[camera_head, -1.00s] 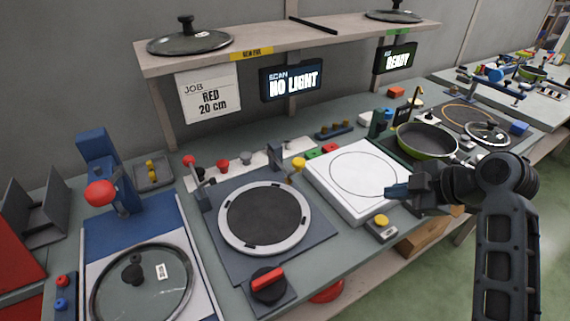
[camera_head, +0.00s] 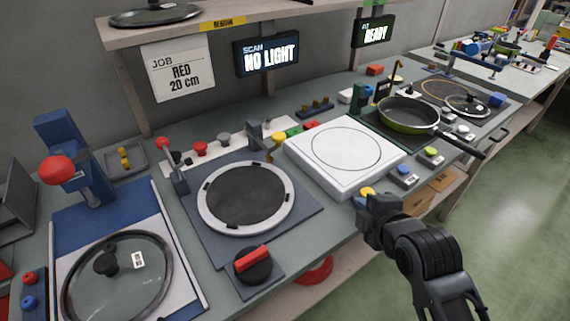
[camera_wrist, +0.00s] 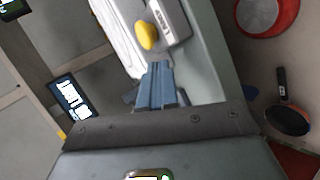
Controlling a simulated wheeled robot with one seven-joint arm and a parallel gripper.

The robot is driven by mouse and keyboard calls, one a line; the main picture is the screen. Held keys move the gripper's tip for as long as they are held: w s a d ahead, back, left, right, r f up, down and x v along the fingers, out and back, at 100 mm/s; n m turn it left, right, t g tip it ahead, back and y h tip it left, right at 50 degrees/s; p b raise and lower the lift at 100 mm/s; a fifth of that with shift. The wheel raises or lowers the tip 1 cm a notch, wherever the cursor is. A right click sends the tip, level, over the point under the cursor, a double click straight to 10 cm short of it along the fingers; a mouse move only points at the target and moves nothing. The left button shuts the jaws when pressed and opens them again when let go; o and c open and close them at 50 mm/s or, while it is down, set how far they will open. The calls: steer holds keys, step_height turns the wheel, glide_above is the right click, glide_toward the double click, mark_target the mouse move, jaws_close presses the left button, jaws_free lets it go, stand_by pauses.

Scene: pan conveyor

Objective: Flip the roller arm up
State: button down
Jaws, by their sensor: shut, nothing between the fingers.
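My gripper (camera_wrist: 157,72) shows in the wrist view with its blue fingers together and empty, close to a yellow button (camera_wrist: 147,35) on a small grey box. A dark lever with a red ball (camera_head: 163,143) stands at the turntable's back left. A grey post (camera_head: 256,135) with a yellow knob (camera_head: 278,140) stands at its back right. I cannot tell which is the roller arm.
A red-handled dial (camera_head: 251,260) sits before the turntable. A lidded station (camera_head: 195,300) with a red-ball press (camera_head: 57,170) is at left. A green pan (camera_head: 408,118) is at right, its handle toward the aisle. The floor right of the bench is clear.

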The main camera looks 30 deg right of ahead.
mark_target(277, 143)
steer(key=n+b, duration=0.1)
steer(key=a+n+t+h+b, duration=0.1)
steer(key=n, duration=0.1)
steer(key=shift+w+a+f+h, duration=0.1)
steer(key=shift+w+h, duration=0.2)
steer(key=shift+w, duration=0.1)
steer(key=a+n+t+b, duration=0.1)
steer(key=n, duration=0.1)
steer(key=w+a+r+n+t+b, duration=0.1)
steer(key=a+n, duration=0.1)
steer(key=n, duration=0.1)
steer(key=a+r+n+t+b, duration=0.1)
steer(key=n, duration=0.1)
steer(key=shift+w+a+t, duration=0.25)
steer(key=shift+t, duration=0.15)
steer(key=a+n+t+y+b, duration=0.1)
steer(key=a+n, duration=0.1)
steer(key=n, duration=0.1)
steer(key=a+r+n+t+b, duration=0.1)
steer(key=a+n, duration=0.2)
steer(key=a+n+t+y, duration=0.1)
steer(key=a+n, duration=0.1)
steer(key=n, duration=0.1)
steer(key=shift+w+a+r+t+y+b, duration=0.1)
steer(key=shift+a+r+t+y+b, duration=0.2)
steer(key=shift+r+b, duration=0.1)
steer(key=shift+w, duration=0.1)
